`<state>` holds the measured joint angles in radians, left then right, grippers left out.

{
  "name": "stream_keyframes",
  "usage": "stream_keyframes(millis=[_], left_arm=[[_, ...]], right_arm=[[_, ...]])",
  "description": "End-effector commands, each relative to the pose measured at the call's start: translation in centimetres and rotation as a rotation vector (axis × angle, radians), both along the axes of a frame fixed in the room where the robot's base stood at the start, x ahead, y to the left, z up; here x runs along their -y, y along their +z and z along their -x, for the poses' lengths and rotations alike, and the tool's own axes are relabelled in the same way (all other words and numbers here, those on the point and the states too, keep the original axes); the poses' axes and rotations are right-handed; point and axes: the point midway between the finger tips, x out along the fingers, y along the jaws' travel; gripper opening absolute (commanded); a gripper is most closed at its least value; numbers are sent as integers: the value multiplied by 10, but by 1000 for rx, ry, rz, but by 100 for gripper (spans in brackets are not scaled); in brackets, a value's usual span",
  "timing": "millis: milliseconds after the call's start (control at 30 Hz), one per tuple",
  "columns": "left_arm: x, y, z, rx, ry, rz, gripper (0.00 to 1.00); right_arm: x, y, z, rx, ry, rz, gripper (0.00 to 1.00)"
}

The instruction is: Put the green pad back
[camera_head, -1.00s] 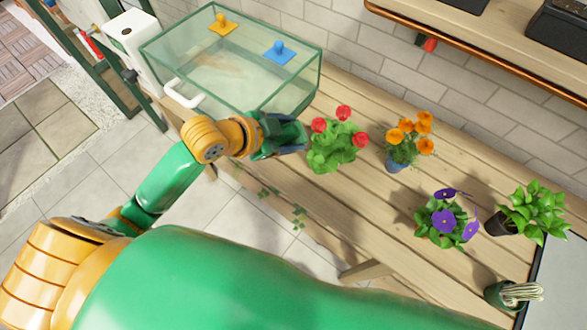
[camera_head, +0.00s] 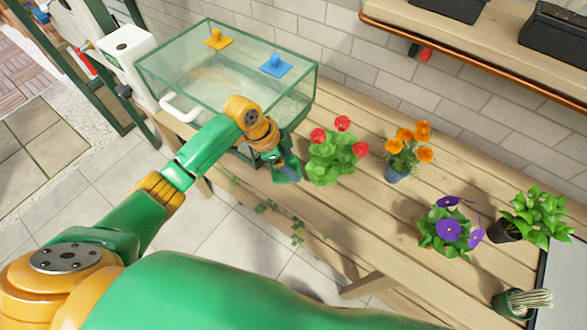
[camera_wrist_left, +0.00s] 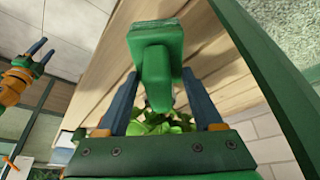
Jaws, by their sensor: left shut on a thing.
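My left gripper (camera_head: 281,163) is shut on the green pad (camera_head: 289,174), beside the front right corner of the glass tank (camera_head: 230,80). In the left wrist view the green pad (camera_wrist_left: 155,38) has a square plate and a stubby handle. The handle sits between the blue fingers of my left gripper (camera_wrist_left: 160,100).
A red-flowered plant (camera_head: 335,150) stands close to the right of my left gripper. Orange flowers (camera_head: 402,150), purple flowers (camera_head: 447,228), a leafy plant (camera_head: 530,218) and a cactus (camera_head: 522,303) stand farther right on the wooden bench (camera_head: 360,215). A white box (camera_head: 128,55) stands left of the tank.

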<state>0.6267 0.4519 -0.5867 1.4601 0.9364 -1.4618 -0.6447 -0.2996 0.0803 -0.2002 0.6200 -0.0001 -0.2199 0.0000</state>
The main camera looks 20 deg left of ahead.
Motion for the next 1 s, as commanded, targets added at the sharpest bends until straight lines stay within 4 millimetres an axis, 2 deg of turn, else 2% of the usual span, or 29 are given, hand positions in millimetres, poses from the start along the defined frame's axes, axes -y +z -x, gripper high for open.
stream_keyframes(millis=[133, 300, 333, 367, 467, 500, 533, 867, 1000], left_arm=[[8, -15, -8, -2, 1, 0, 23], [6, -41, -8, -1, 2, -1, 23], [6, -43, -8, 0, 1, -1, 24], [6, -43, -8, 0, 0, -1, 16], [6, -43, -8, 0, 0, -1, 16], [6, -44, -8, 0, 0, -1, 71], [6, -44, -8, 0, 0, -1, 79], [5, -42, -8, 1, 2, -1, 81], [0, -26, -6, 4, 3, 0, 81]], right_arm=[[0, -3, 0, 0, 0, 1, 55], [1, 4, 0, 0, 0, 1, 55], [1, 4, 0, 0, 0, 1, 55], [1, 4, 0, 0, 0, 1, 55], [1, 4, 0, 0, 0, 1, 55], [1, 3, 0, 0, 0, 1, 55], [1, 3, 0, 0, 0, 1, 55], [0, 4, 0, 0, 0, 1, 55], [0, 7, 0, -1, 0, 0, 55]])
